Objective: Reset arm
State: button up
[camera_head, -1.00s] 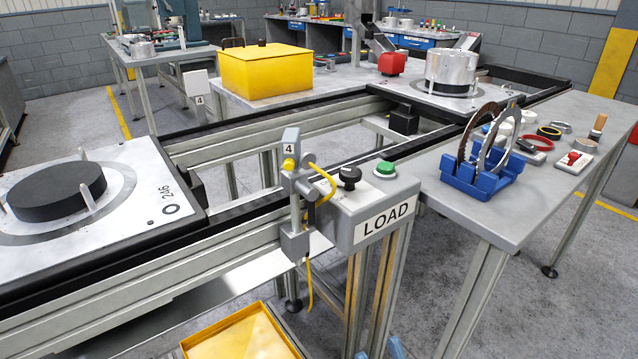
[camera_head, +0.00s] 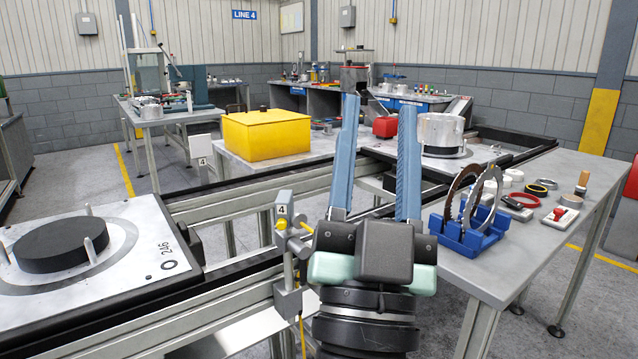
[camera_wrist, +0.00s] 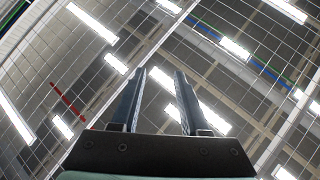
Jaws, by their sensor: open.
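My gripper (camera_head: 378,155) is raised in the middle of the head view, with its two long blue fingers pointing up. The fingers stand apart with nothing between them. In the wrist view my gripper (camera_wrist: 158,90) also shows open and empty, pointing at the ceiling with its bright lamps (camera_wrist: 92,22). In the head view my gripper hides the LOAD box with its buttons and part of the conveyor behind it.
A pallet (camera_head: 130,225) with a black disc (camera_head: 60,244) lies at the left on the conveyor rails. A yellow box (camera_head: 265,134) stands behind. A blue rack (camera_head: 470,238) with rings is on the right table (camera_head: 525,250). A sensor post (camera_head: 287,250) stands close left of my gripper.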

jog(key=s+a+r+n+y, duration=0.5)
jog(key=s+r, duration=0.2)
jog(key=r, duration=0.2)
notch_tip(320, 180, up, 26)
jog(key=p, duration=2.6)
jog(key=shift+p, duration=0.35)
